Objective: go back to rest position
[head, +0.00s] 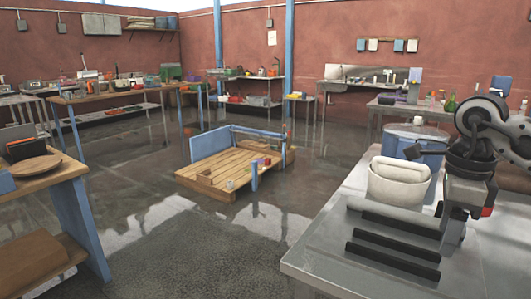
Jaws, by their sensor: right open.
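My right gripper (453,240) is at the right of the head view, pointing down over the grey metal table (318,258). It is open, and I see nothing held in it. It is at the right ends of several dark bars (392,262) lying on the table. I cannot tell whether it touches the table or the bars. My right arm comes in from the right edge. My left gripper is not in view.
A white tub (398,188) stands on the table left of my right gripper, with a blue lidded container (416,140) behind it. A low wooden pallet cart (235,165) stands mid-floor. A wooden shelf unit (75,200) is at left. Open floor (190,240) lies between.

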